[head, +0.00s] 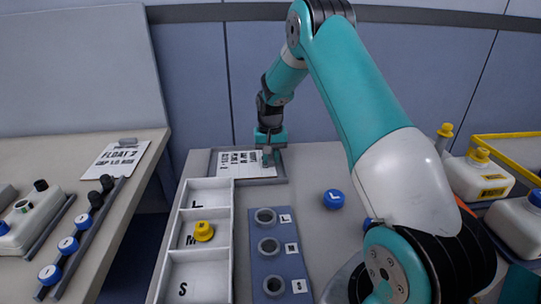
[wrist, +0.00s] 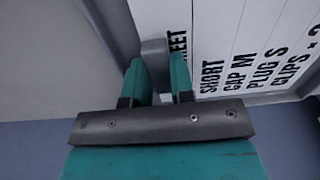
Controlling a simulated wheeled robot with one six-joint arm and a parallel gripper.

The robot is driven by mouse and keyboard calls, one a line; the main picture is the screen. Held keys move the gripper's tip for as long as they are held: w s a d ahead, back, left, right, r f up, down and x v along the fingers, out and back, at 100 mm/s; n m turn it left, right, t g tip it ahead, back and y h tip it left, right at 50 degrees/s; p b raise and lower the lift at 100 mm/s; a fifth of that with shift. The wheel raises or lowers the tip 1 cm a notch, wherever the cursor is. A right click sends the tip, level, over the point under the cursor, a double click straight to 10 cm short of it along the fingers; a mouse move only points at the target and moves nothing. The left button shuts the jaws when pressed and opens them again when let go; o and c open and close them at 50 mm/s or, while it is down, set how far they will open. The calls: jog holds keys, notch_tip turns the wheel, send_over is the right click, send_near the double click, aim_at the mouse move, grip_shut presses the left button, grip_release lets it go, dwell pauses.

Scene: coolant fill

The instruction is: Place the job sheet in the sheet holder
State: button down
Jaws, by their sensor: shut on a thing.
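The job sheet (head: 240,165) is a white sheet with black print. It lies flat-looking within the outline of the sheet holder (head: 283,170), a grey rimmed frame at the back of the table. My gripper (head: 268,157) is at the sheet's right part, pointing down. In the wrist view, its two teal fingers (wrist: 158,72) are shut on the sheet's grey tab (wrist: 154,48). The printed sheet (wrist: 240,45) fills the upper right there, with the holder's rim (wrist: 270,98) along its lower edge. I cannot tell whether the sheet touches the holder's floor.
A white tray (head: 234,245) has compartments marked L, M and S; a yellow cap (head: 203,231) is in M. A blue-grey rack (head: 283,268) holds grey rings. A blue cap (head: 334,199) lies on the table. White jugs (head: 478,176) stand right. Another sheet (head: 115,160) is on the left table.

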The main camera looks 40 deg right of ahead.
jog(key=c, duration=1)
grip_release()
notch_tip(320, 180, up, 12)
jog(key=b, duration=0.1)
jog(key=s+a+r+n, duration=0.3)
jog(key=a+r, duration=0.1)
jog(key=a, duration=0.7)
jog(key=s+a+r+n+y, duration=0.1)
jog(key=s+a+r+n, duration=0.15)
jog(key=s+a, duration=0.3)
jog(key=s+a+r+n+y, duration=0.1)
jog(key=s+a+n, duration=0.2)
jog(key=s+a, duration=0.3)
jog(key=s+a+n, duration=0.1)
jog(key=s+a, duration=0.2)
jog(key=s, duration=0.2)
jog(key=s+a+n+y, duration=0.1)
jog(key=s+a+n, duration=0.1)
jog(key=s+a, duration=0.2)
jog(key=s+a+n+y, duration=0.1)
jog(key=s+a+n, duration=0.1)
jog(key=s, duration=0.6)
jog(key=shift+s+a+f+n, duration=0.15)
jog(key=shift+a+f+n, duration=0.1)
jog(key=shift+a, duration=0.45)
